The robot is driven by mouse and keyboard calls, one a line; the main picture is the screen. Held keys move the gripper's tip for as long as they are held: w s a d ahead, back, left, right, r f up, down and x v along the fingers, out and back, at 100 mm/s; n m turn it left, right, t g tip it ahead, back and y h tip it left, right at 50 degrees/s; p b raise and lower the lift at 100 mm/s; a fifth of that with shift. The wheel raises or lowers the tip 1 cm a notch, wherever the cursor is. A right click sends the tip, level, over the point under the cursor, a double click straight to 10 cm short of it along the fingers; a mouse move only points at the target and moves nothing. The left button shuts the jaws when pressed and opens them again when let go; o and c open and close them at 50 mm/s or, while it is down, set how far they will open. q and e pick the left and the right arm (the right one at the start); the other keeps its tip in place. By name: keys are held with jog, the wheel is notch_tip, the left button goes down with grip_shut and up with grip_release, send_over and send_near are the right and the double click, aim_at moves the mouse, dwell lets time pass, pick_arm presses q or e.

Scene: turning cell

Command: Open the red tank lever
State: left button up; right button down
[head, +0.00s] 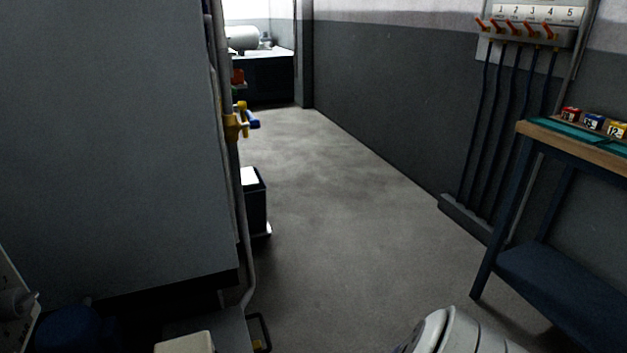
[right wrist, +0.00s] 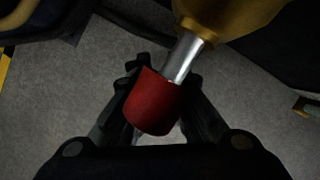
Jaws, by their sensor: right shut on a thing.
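A red cylindrical grip (right wrist: 153,102), which looks like the red tank lever, shows in the right wrist view. It sits on a short silver stem (right wrist: 183,58) that runs up to a yellow-brass body (right wrist: 232,16) at the top. My right gripper (right wrist: 163,80) has its dark fingers on both sides of the red grip and is shut on it. The lever's far end and the tank are not clearly seen. The right gripper does not show in the head view. My left gripper is in neither view.
A large grey cabinet (head: 110,130) fills the left, with pipes and yellow valve parts (head: 236,124) along its edge. A wall panel (head: 530,14) carries several red-orange levers. A blue workbench (head: 560,280) stands at right. The middle floor (head: 330,220) is clear.

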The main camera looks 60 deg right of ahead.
jog(key=shift+a, duration=0.15)
jog(key=c, duration=1.6)
grip_release()
jog(key=shift+o, duration=0.2)
jog(key=shift+d, duration=0.2)
jog(key=shift+d+r, duration=0.25)
jog(key=shift+d, duration=0.05)
jog(key=shift+s+d+r, duration=0.1)
jog(key=shift+d+r, duration=0.1)
jog(key=shift+r, duration=1)
jog(key=v, duration=0.9)
jog(key=shift+f, duration=0.1)
